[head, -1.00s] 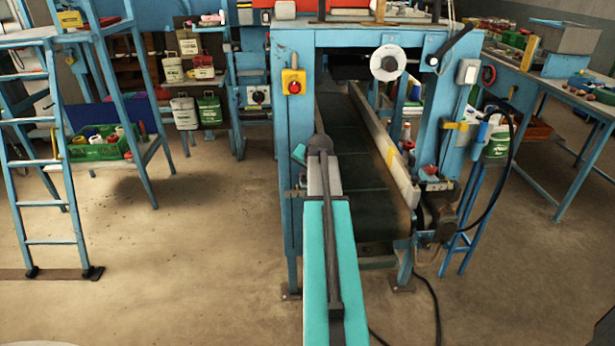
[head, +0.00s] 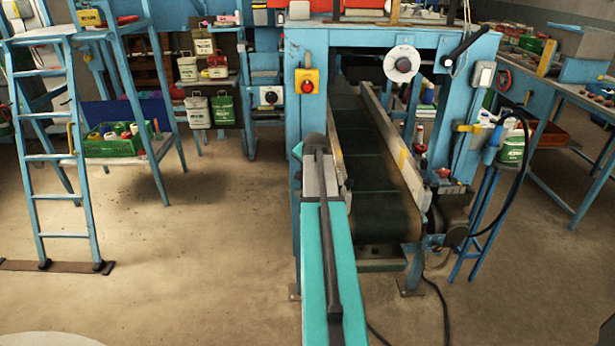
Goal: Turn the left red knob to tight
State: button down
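A small red knob (head: 443,172) sits on the right side of the conveyor frame, low beside the belt. Another small red part (head: 420,148) shows just behind it and to its left; I cannot tell whether it is a knob. A round red button or knob (head: 307,86) is on a yellow box on the machine's left post. No tight marking is readable. My arm reaches forward in the middle of the view, and its dark end (head: 315,143) is in front of the left post, apart from these red parts. My gripper's fingers cannot be made out.
The blue machine frame (head: 292,125) stands around a dark conveyor belt (head: 372,170). A blue ladder (head: 60,160) and a green crate (head: 115,143) are at left. A bench (head: 570,110) is at right. The floor (head: 200,250) at front left is clear; cables lie near the conveyor's foot.

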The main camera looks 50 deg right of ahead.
jog(key=shift+w+d, duration=0.15)
jog(key=shift+d, duration=0.1)
dwell(0.8)
jog(key=shift+d+r, duration=0.2)
jog(key=shift+d, duration=0.55)
jog(key=shift+s+a+f, duration=0.15)
jog(key=shift+s+a, duration=0.35)
jog(key=shift+a, duration=0.1)
jog(key=s+a+r+b, duration=0.1)
jog(key=s+a+r, duration=0.1)
jog(key=a+r, duration=0.6)
jog(key=shift+a, duration=0.5)
